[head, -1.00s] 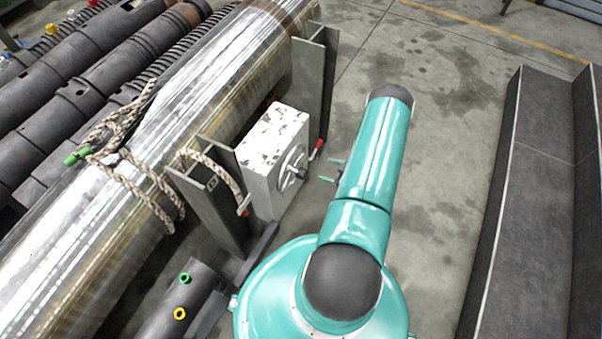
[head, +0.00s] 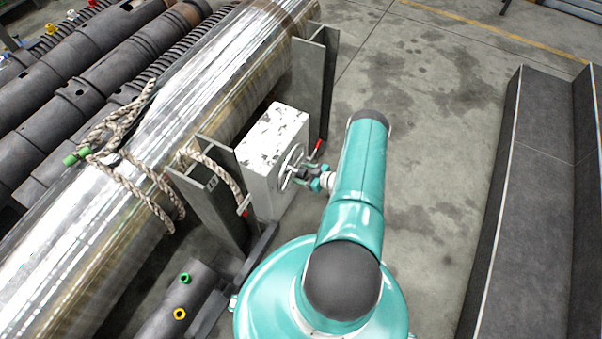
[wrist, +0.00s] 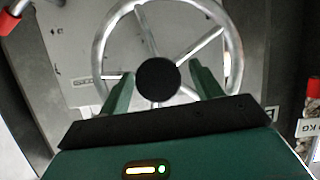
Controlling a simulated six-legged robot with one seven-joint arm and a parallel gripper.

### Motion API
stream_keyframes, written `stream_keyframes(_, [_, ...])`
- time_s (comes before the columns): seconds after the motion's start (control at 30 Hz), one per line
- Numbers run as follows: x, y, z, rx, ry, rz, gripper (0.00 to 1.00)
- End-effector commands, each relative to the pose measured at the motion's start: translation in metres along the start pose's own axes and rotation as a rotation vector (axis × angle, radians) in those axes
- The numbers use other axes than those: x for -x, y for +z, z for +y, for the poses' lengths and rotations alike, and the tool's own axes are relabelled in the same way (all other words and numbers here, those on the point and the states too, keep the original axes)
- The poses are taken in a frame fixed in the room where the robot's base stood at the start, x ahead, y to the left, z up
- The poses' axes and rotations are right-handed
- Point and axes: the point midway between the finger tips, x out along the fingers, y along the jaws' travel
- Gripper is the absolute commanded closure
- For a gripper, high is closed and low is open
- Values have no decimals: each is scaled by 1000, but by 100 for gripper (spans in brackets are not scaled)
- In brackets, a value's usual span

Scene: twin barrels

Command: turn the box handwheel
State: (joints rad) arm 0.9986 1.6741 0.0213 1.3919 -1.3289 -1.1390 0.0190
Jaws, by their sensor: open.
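The box (head: 270,150) is light grey with worn dark patches on top and stands beside the large shiny pipe. Its handwheel (head: 289,166) is on the side facing my arm. In the wrist view the handwheel (wrist: 232,50) is a silver spoked ring with a black round hub (wrist: 158,79) at its centre. My gripper (head: 306,174) is at the wheel in the head view. In the wrist view its green fingers (wrist: 160,90) are apart, one on each side of the hub. I cannot tell whether they touch it. Part of the wheel's lower rim is hidden behind my gripper.
A red-tipped lever (head: 318,146) is close beyond my gripper. Grey upright beams (head: 310,85) flank the box, and a rope (head: 215,165) hangs on its left. Open concrete floor (head: 440,130) lies right of my arm, up to a dark bench-like block (head: 530,180).

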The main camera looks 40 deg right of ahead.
Motion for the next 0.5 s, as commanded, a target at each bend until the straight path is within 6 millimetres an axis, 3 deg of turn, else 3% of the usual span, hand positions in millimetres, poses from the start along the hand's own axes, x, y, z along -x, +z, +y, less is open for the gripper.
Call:
stream_keyframes(0.37, [-11, 0, 0, 0, 1, -1, 35])
stream_keyframes(0.4, [-11, 0, 0, 0, 1, -1, 37])
stream_keyframes(0.5, [-10, 0, 0, 0, 1, 0, 57])
